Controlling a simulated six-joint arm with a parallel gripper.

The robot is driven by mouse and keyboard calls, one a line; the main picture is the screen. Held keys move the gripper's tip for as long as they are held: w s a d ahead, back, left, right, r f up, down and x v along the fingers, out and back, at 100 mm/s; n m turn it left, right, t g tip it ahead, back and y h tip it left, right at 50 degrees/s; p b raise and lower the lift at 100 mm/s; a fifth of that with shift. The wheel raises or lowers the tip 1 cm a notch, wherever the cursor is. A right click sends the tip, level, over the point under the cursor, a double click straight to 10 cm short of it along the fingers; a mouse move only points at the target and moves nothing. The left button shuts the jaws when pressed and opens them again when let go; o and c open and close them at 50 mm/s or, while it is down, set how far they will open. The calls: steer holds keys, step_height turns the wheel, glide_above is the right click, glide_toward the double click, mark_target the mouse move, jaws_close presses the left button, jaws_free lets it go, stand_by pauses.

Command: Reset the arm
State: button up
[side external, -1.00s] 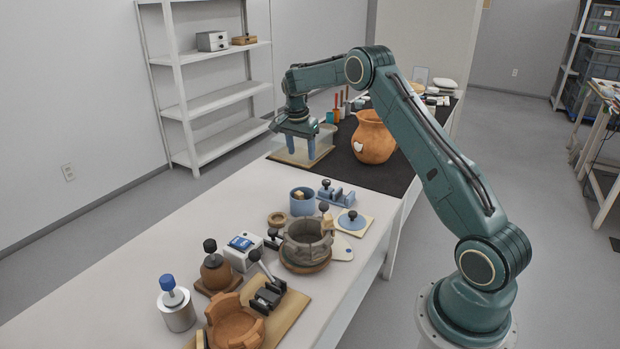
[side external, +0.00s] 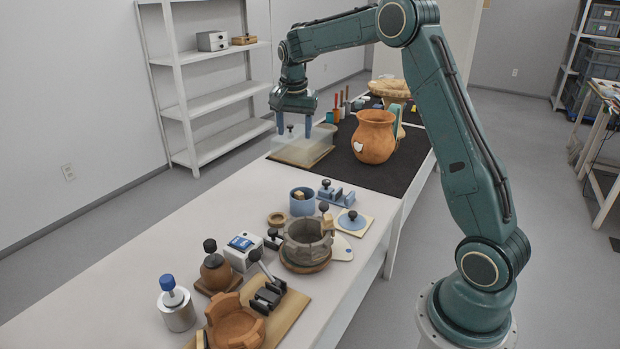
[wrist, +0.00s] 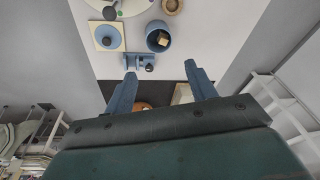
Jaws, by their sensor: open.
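My gripper (side external: 294,132) hangs fingers-down above the clear box (side external: 302,148) at the far left part of the bench. Its two blue fingers are apart with nothing between them. In the wrist view my gripper (wrist: 160,84) also shows open and empty. Whether the fingertips touch the box cannot be told from this angle.
An orange jar (side external: 373,138) with a white patch stands right of the box on the black mat (side external: 350,172). Nearer are a blue cup (side external: 302,202), a grey sherd pot (side external: 307,243), a brown pot in clamps (side external: 235,325) and a metal canister (side external: 177,309).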

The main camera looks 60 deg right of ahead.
steer(key=s+a+r+n+t, duration=0.2)
steer(key=s+a+r+n, duration=0.5)
steer(key=s+a+r, duration=0.5)
steer(key=s+a+f+n, duration=0.2)
steer(key=s+a, duration=0.1)
steer(key=s, duration=0.3)
steer(key=s+a+f+n+t+y, duration=0.1)
steer(key=s+a+n, duration=0.1)
steer(key=s+a, duration=0.2)
steer(key=s+a+f+n+t+y, duration=0.1)
steer(key=s+a+f+n, duration=0.1)
steer(key=s, duration=0.8)
steer(key=shift+a+f+n, duration=0.35)
steer(key=shift+a+n, duration=0.25)
steer(key=shift+a, duration=0.1)
